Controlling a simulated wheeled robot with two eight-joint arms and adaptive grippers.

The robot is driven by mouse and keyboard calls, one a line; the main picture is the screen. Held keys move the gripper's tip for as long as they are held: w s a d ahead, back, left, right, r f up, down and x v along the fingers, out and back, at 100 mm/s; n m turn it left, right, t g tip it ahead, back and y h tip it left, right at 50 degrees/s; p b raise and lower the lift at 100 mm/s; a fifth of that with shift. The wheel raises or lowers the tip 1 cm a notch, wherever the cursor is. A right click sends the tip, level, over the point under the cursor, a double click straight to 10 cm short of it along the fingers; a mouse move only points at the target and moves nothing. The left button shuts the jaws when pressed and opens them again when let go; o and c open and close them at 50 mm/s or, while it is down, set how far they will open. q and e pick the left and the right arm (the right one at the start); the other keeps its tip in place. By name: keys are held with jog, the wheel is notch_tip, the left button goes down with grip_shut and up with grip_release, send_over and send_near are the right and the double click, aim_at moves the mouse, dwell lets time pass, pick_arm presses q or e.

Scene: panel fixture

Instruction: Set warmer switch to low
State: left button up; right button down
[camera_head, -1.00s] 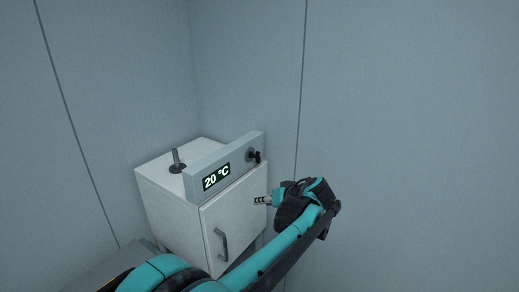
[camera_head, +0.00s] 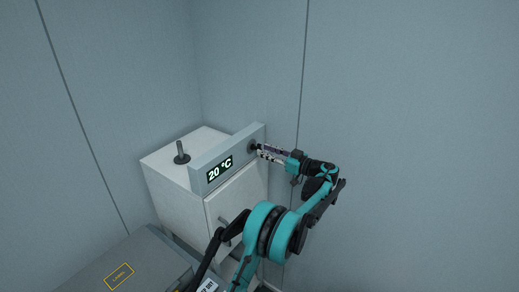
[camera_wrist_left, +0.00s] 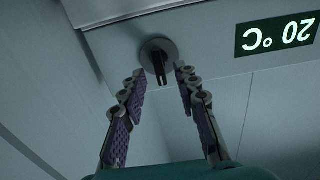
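The warmer is a white box cabinet (camera_head: 178,195) with a grey panel (camera_head: 200,171) along its top front. Its display (camera_head: 220,168) reads 20 °C. The dark switch knob (camera_head: 252,147) sits at the panel's right end, partly behind my gripper. In the left wrist view the knob (camera_wrist_left: 158,60) has a round base and a narrow black handle. My left gripper (camera_head: 260,150) is open at the knob. In the left wrist view its purple-padded fingers (camera_wrist_left: 160,80) stand on both sides of the handle, apart from it. My right gripper is not in view.
A grey lever (camera_head: 181,152) stands on top of the warmer. A grey box with a yellow-framed label (camera_head: 119,277) is at the lower left. Plain walls stand close behind and at the right.

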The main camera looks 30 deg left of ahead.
aim_at(260, 148)
pick_arm(q)
jog(key=shift+w+a, duration=0.15)
jog(key=shift+a, duration=1.65)
jog(key=shift+c, duration=0.4)
grip_shut()
jog(key=shift+m, duration=0.3)
jog(key=m+b, duration=0.1)
jog(key=m, duration=0.4)
jog(key=shift+w+m, duration=0.1)
jog(key=shift+m, duration=0.2)
jog(key=m, duration=0.5)
jog(key=shift+w+f+m+b, duration=0.1)
jog(key=shift+m+b, duration=0.2)
jog(key=shift+b, duration=0.1)
